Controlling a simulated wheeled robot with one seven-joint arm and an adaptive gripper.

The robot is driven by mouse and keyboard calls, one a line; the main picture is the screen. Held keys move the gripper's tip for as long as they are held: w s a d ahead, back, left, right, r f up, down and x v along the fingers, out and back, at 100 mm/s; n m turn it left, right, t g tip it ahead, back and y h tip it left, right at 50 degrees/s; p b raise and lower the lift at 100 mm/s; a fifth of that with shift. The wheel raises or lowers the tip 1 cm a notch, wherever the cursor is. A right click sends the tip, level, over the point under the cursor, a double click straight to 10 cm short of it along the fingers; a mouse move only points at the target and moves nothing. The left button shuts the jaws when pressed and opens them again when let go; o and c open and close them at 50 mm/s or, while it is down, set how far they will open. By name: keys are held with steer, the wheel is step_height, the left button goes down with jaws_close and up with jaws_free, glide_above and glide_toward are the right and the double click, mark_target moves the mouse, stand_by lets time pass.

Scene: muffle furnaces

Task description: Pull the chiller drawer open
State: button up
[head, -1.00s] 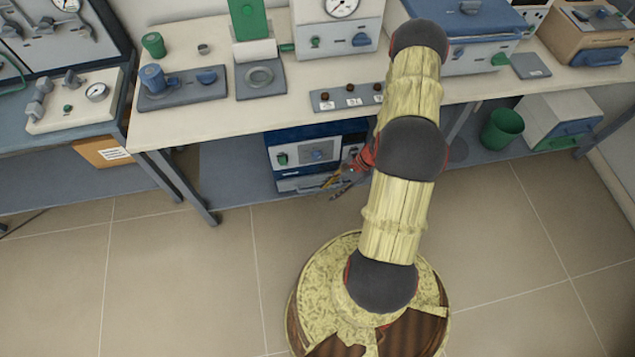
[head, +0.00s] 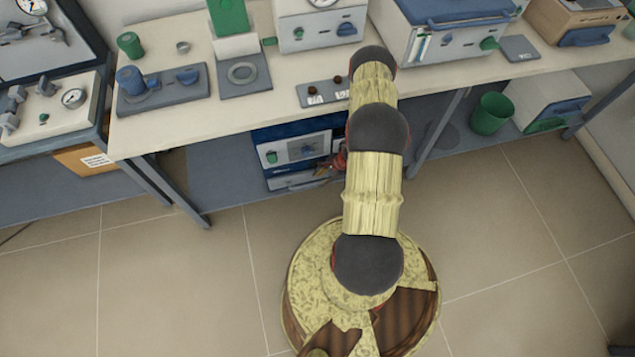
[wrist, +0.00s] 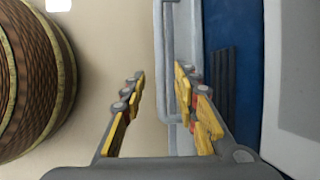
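The chiller (head: 302,150) is a blue and white box on the shelf under the bench. Its drawer (head: 290,181) is the low pale front at the bottom and looks closed. In the wrist view a grey drawer handle (wrist: 160,40) runs up the picture beside the blue chiller body (wrist: 232,75). My gripper (head: 324,171) is at the right end of the drawer front, partly hidden by my arm. In the wrist view my gripper (wrist: 159,74) is open, with the handle bar between its fingertips, closer to the right finger. I cannot tell whether they touch.
A bench (head: 205,120) with instruments stands above the chiller. Bench legs (head: 170,185) stand left of it. A green bin (head: 491,113) and a white box (head: 548,101) are on the shelf to the right. The tiled floor (head: 180,270) in front is clear.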

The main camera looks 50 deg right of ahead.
mark_target(316, 183)
steer(key=shift+b+x, duration=0.5)
steer(key=shift+x, duration=1.35)
steer(key=shift+c, duration=0.4)
jaws_close()
